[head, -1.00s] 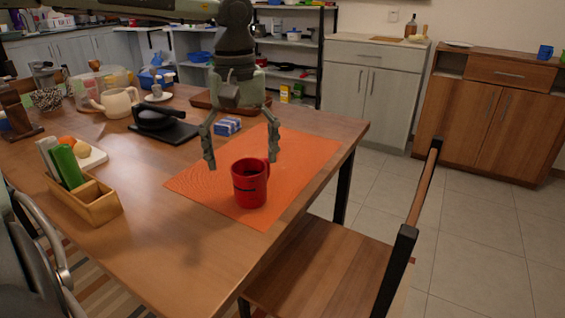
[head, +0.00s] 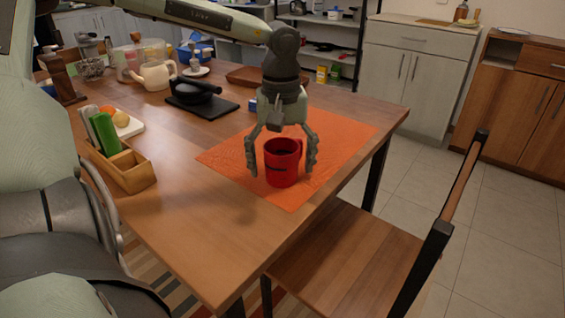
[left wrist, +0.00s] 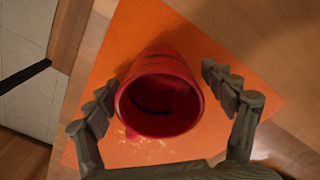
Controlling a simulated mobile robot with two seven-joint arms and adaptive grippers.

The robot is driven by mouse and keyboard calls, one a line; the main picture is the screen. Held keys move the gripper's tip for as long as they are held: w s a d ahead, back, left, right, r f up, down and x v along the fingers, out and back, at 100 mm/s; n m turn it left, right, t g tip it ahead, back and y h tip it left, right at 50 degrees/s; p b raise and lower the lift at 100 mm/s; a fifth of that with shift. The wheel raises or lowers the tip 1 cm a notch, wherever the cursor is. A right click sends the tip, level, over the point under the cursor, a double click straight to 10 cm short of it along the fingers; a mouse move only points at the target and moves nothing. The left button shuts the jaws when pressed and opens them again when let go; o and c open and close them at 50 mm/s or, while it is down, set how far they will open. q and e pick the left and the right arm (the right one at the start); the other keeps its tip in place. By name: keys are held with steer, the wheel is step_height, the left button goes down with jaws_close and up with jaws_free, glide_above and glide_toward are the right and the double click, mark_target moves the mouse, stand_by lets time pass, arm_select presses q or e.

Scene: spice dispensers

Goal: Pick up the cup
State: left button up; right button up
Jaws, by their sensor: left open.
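A red cup (head: 282,164) stands upright on an orange placemat (head: 226,158) near the table's right side. My left gripper (head: 282,172) is open, pointing down, with one finger on each side of the cup. In the left wrist view the cup (left wrist: 160,95) is between the two spread fingers of the left gripper (left wrist: 162,103), with gaps visible on both sides. The cup's opening faces the wrist camera and its inside looks empty. The cup's handle is partly hidden by the right finger in the head view. My right gripper is not in view.
A wooden chair (head: 345,250) stands at the table's right edge. A wooden box (head: 122,170) with green and white items is on the left. A black tray (head: 203,106), a cream teapot (head: 155,75) and a blue box (head: 253,107) stand behind. The front tabletop is clear.

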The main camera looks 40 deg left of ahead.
arm_select(q)
steer(key=c, duration=1.4)
steer(key=shift+c, duration=0.4)
steer(key=shift+r, duration=0.15)
